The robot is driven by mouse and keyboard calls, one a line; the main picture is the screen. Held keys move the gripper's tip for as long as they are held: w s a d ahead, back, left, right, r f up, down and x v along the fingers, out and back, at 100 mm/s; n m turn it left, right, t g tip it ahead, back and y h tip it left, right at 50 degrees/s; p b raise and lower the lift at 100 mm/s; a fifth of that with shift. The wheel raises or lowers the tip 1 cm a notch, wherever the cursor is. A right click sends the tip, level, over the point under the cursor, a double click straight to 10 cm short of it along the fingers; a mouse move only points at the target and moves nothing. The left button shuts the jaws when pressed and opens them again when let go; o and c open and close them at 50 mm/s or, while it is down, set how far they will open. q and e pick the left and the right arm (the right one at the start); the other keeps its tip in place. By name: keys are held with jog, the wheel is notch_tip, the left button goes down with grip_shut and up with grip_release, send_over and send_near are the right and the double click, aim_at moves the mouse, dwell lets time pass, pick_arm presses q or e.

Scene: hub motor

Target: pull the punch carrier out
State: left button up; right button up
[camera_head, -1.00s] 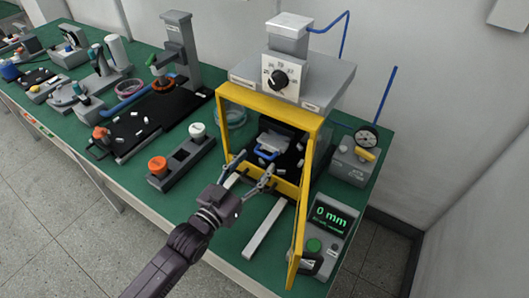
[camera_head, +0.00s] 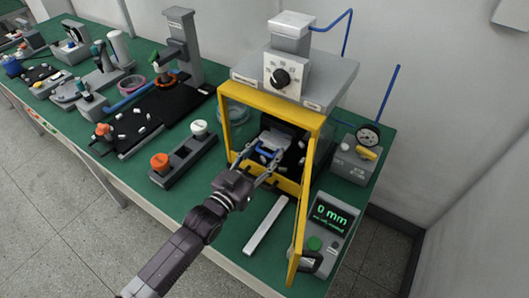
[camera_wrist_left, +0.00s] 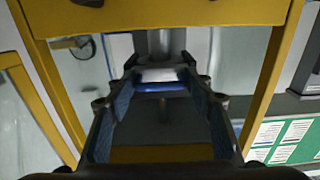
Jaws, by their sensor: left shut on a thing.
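The punch carrier (camera_head: 270,144), a light grey block with a blue handle (camera_head: 264,153), sits inside the yellow-framed press (camera_head: 268,101). In the left wrist view its pale block (camera_wrist_left: 158,75) and blue handle (camera_wrist_left: 160,87) show between the far ends of my fingers. My left gripper (camera_head: 264,159) reaches in through the open front of the press, its fingertips at the two sides of the handle and shut on it. The fingers partly hide the handle. My right gripper is in neither view.
The yellow-framed door (camera_head: 300,225) stands open at the right of the opening. A grey rail (camera_head: 266,226) lies on the green table in front. A display box (camera_head: 330,220) reading 0 mm is right of it. Small white pieces lie inside the press around the carrier.

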pick_arm(q)
jog(key=shift+d, duration=0.1)
jog(key=c, duration=0.3)
jog(key=p+v, duration=0.5)
jog(key=v, duration=1.1)
jog(key=shift+s+f, duration=0.1)
jog(key=shift+s, duration=0.05)
jog(key=o, duration=1.3)
jog(key=shift+o, duration=0.5)
jog(key=shift+d, duration=0.1)
